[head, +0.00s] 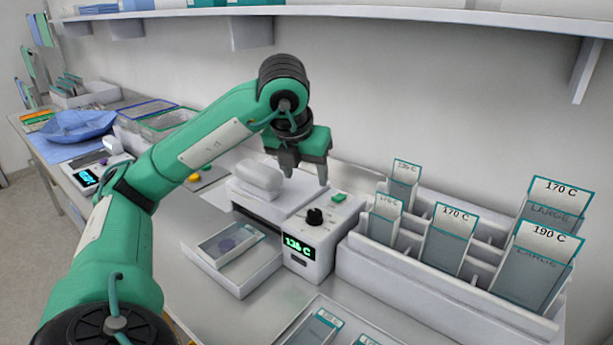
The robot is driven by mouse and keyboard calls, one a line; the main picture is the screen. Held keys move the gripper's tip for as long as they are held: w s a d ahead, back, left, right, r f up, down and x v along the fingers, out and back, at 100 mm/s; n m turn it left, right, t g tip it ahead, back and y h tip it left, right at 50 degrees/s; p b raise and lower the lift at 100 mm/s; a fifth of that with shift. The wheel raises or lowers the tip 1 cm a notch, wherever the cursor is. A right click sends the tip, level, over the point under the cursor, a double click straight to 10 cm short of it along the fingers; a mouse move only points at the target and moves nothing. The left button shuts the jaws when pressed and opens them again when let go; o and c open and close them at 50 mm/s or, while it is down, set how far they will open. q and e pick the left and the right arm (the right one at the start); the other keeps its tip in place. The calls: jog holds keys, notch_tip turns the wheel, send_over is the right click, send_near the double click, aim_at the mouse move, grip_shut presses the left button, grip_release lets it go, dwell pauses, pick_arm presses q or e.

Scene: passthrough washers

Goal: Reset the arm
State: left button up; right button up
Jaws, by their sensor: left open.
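My left arm (215,145), green with grey joints, comes in from the lower left and bends down at its wrist. My left gripper (306,178) hangs with its two fingers apart and empty. It points down above the white sealing machine (325,215), which has a black knob, a green button and a lit green display. My right gripper is not in view.
A white rack (420,285) with several labelled pouches stands at the right. A white tray (232,262) with a pouch lies left of the machine. Another tray (335,325) is at the front. A wall shelf (380,13) runs overhead. Baskets and a blue wrap (80,125) are at the far left.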

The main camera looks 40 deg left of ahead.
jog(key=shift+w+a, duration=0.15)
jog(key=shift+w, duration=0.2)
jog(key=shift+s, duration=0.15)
